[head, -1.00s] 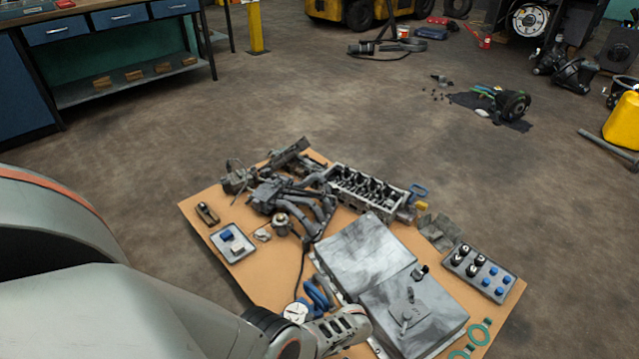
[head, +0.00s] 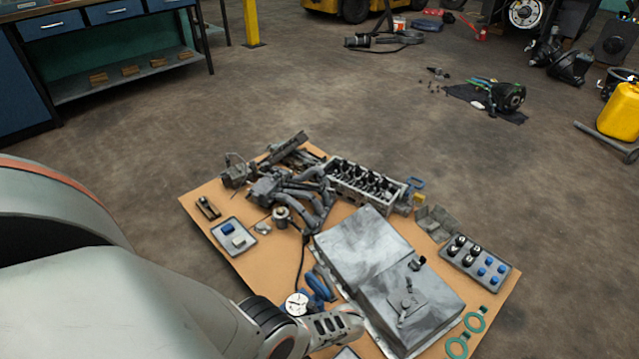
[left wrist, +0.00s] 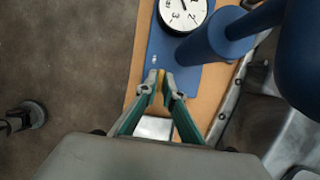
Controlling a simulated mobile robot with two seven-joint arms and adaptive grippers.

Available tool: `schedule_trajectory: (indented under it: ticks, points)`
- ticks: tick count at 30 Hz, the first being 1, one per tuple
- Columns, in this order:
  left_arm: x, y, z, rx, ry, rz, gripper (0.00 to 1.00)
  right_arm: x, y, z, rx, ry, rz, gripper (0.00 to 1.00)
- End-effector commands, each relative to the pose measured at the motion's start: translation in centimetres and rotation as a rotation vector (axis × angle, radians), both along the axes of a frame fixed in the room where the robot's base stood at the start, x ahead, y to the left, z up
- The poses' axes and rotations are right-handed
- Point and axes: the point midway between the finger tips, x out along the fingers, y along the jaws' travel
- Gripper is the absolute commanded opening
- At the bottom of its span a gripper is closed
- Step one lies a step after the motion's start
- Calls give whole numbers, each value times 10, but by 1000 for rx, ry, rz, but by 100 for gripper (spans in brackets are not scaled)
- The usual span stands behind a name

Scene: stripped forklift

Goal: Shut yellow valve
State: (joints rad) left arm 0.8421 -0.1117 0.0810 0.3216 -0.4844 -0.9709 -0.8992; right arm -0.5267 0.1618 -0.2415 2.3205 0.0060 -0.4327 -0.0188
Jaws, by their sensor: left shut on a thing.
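A blue panel (left wrist: 190,82) with a round white gauge (left wrist: 183,11) and blue cylindrical parts (left wrist: 208,42) shows in the left wrist view. A small yellow valve handle (left wrist: 160,79) stands at the panel's lower left, edge-on and mostly hidden by the fingers. My left gripper (left wrist: 160,88) has its two green-sided fingers closed on this yellow piece. In the head view the gauge (head: 297,304) and blue parts (head: 320,286) lie beside my left gripper (head: 345,327), whose fingertips are hidden there. My right gripper is not in view.
Grey metal covers (head: 362,247) lie right of the gauge on a tan board (head: 262,275). An engine head (head: 366,187), pipes, and a tray of black and blue knobs (head: 475,263) share the board. Another small yellow part (head: 419,197) sits by the engine head.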

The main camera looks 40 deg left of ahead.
Motion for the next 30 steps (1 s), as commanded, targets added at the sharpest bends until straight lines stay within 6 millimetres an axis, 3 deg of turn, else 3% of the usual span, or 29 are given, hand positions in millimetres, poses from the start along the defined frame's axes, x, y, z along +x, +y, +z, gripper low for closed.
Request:
schedule_trajectory:
  ticks: [1, 2, 3, 19, 30]
  points:
    - [0, 0, 0, 1, 1, -3, 0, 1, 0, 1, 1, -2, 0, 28]
    - [0, 0, 0, 1, 1, -3, 15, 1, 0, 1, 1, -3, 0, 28]
    - [0, 0, 0, 1, 1, -3, 24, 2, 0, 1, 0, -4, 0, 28]
    - [1, -2, 2, 0, -1, -2, 24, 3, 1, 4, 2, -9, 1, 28]
    - [0, -10, 17, 1, -2, -2, 24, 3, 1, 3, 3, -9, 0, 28]
